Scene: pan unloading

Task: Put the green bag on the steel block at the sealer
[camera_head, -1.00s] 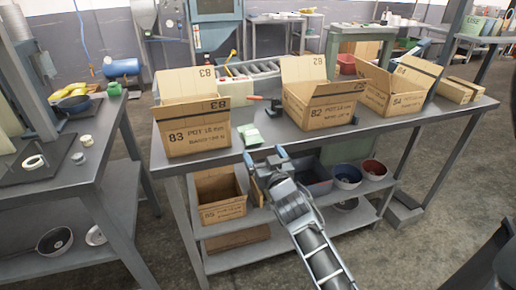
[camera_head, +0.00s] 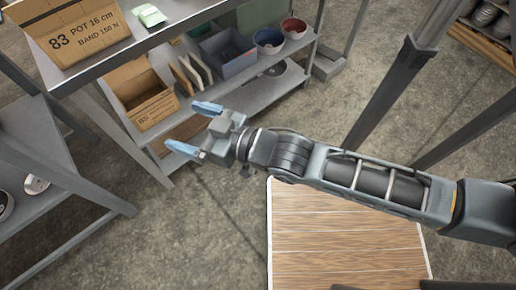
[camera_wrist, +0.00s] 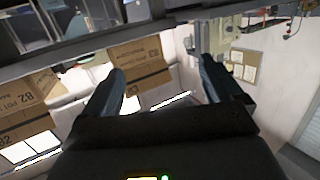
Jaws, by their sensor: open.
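A small pale green thing (camera_head: 148,14) lies on the workbench top at the upper left of the head view, beside a carton marked 83. It may be the green bag, but I cannot tell for sure. My gripper (camera_head: 195,128) is open with nothing between its fingers. It is in front of the bench's lower shelf, apart from the green thing. In the wrist view my gripper's (camera_wrist: 162,82) two fingers are spread, with cartons and a pale wall beyond. I cannot make out the steel block or the sealer in either current view.
The carton marked 83 (camera_head: 75,40) stands on the bench. The lower shelf holds an open carton (camera_head: 150,108), a grey bin (camera_head: 228,58) and bowls (camera_head: 270,40). Another table (camera_head: 45,150) stands at the left. A wooden board (camera_head: 340,235) lies under my arm. Dark posts (camera_head: 385,90) stand at right.

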